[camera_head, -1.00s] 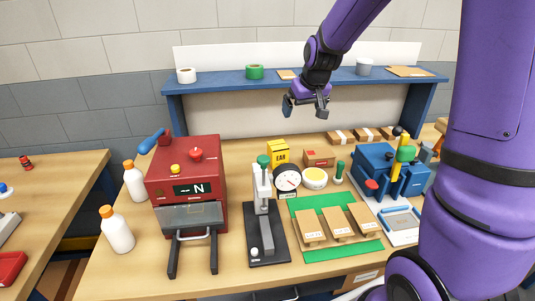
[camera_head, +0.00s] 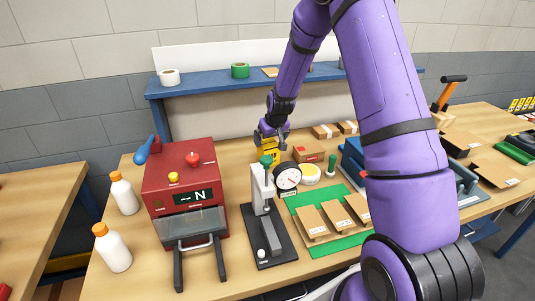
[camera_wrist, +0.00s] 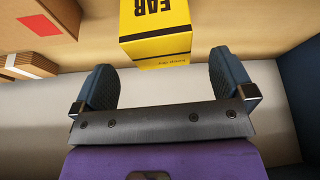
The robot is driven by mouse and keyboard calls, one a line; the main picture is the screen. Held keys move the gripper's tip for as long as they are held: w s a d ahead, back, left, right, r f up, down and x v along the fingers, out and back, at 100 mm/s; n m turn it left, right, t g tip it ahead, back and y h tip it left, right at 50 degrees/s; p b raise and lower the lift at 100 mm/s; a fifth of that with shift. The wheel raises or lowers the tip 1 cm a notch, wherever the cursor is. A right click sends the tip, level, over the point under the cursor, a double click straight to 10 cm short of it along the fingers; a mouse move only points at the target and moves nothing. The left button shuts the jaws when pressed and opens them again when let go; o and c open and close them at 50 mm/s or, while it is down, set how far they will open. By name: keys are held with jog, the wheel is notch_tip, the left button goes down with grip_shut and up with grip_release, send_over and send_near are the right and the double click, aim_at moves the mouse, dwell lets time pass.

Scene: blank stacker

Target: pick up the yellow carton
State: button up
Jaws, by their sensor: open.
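The yellow carton (camera_wrist: 155,38) with dark "EAR" lettering stands on the workbench (camera_head: 130,210). In the wrist view it lies just beyond the fingertips, roughly centred between them. My gripper (camera_wrist: 160,85) is open and empty, with one dark blue finger to each side of the gap. In the head view my gripper (camera_head: 272,135) is right above the carton (camera_head: 270,153) and hides part of its top. I cannot tell how much height is left between them.
A dial gauge (camera_head: 288,178) and a black stand press (camera_head: 265,240) stand close in front of the carton. A brown box (camera_head: 309,154) is to its right. A red machine (camera_head: 183,185) is at the left. The blue shelf (camera_head: 210,84) runs behind.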

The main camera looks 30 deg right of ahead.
aim_at(269, 143)
jog(key=shift+x, duration=3.15)
jog(key=shift+w, duration=0.1)
jog(key=c, duration=1)
